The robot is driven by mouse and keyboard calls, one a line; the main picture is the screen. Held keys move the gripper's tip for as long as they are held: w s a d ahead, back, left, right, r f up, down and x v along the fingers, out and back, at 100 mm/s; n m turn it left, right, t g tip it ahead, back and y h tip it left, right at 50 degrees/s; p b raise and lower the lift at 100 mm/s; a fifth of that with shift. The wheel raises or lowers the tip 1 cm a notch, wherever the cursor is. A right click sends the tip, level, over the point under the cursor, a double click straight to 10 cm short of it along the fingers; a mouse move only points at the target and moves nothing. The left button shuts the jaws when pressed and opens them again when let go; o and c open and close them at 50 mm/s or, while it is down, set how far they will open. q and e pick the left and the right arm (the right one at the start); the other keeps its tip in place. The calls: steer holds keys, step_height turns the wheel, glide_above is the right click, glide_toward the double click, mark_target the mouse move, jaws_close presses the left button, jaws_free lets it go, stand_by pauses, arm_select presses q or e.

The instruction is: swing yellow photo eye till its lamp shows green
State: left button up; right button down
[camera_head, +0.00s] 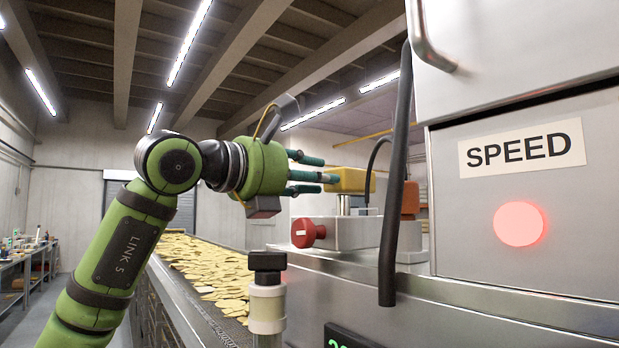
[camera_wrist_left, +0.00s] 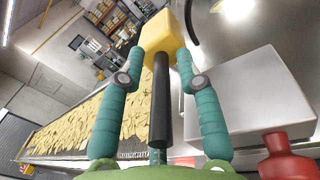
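The yellow photo eye (camera_head: 350,181) is a blocky head on a short metal post (camera_head: 344,205), above a grey box. My left gripper (camera_head: 325,174), with green palm and teal fingers, reaches its near end from the left. In the left wrist view, the photo eye (camera_wrist_left: 162,35) lies between the tips of two teal fingers (camera_wrist_left: 160,55). No clear gap shows, but I cannot tell whether they press on it. A dark bar (camera_wrist_left: 161,100) runs between the fingers. I cannot make out a lamp on the photo eye. My right gripper is out of view.
A red knob (camera_head: 308,233) sits on the grey box below the photo eye. A black hose (camera_head: 395,180) hangs to its right. The SPEED panel (camera_head: 450,240) has a glowing red round light (camera_head: 520,223). A conveyor of chips (camera_head: 205,268) runs at left.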

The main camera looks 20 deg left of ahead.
arm_select(q)
steer(key=shift+w+d+f, duration=0.1)
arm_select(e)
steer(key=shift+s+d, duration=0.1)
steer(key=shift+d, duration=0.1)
arm_select(q)
steer(key=v, duration=1.2)
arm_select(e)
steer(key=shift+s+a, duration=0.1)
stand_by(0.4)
